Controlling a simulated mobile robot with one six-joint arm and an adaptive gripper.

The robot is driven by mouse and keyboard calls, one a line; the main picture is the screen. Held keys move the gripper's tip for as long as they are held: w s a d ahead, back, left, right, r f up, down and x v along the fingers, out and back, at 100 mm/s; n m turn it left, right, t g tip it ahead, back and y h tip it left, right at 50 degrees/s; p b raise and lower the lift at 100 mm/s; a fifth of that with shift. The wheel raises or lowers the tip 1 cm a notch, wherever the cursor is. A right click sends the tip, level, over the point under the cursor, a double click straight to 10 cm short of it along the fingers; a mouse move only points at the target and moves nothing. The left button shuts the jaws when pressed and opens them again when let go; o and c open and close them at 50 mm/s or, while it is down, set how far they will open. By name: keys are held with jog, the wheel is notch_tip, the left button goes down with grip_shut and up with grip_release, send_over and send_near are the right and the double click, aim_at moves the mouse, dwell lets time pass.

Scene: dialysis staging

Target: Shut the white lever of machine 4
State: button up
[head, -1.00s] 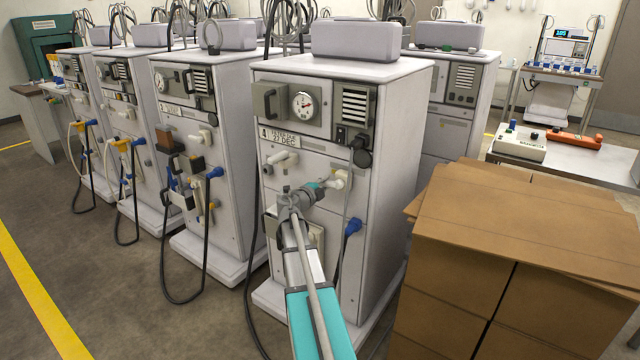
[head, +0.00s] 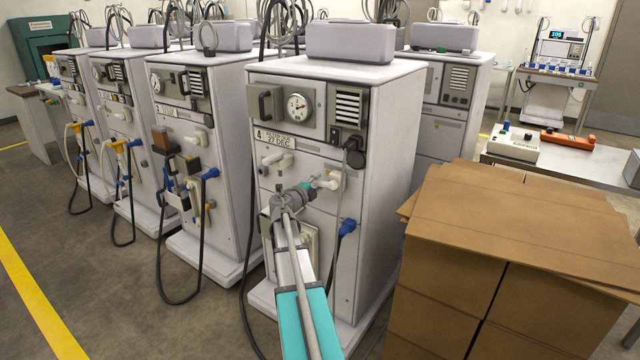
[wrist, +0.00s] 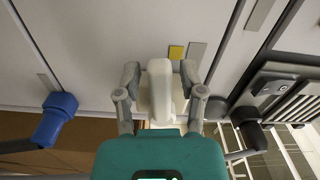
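Machine 4 (head: 375,155) is the nearest white cabinet in the head view, with a "4" and "27 DEC" label below its gauge. Its white lever (head: 331,179) sits on the front, below the black plug, partly hidden by my gripper (head: 312,186). In the wrist view the white lever (wrist: 160,95) stands between the two grey fingers of my gripper (wrist: 160,76). A gap shows on each side of the lever, so my gripper is open around it. The lever's far end is hidden behind the teal gripper body.
A second white handle (head: 278,160) is left of the lever. A blue connector (head: 347,227) hangs below, and a black plug (head: 355,155) with a cable is above. Stacked cardboard boxes (head: 500,230) stand close on the right. Other machines (head: 205,145) stand left; floor is open at front left.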

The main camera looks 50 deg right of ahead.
jog(key=shift+s, duration=0.15)
jog(key=shift+s+a, duration=0.15)
jog(key=shift+a, duration=0.6)
jog(key=a, duration=1)
jog(key=shift+s+a, duration=0.2)
jog(key=shift+s, duration=0.1)
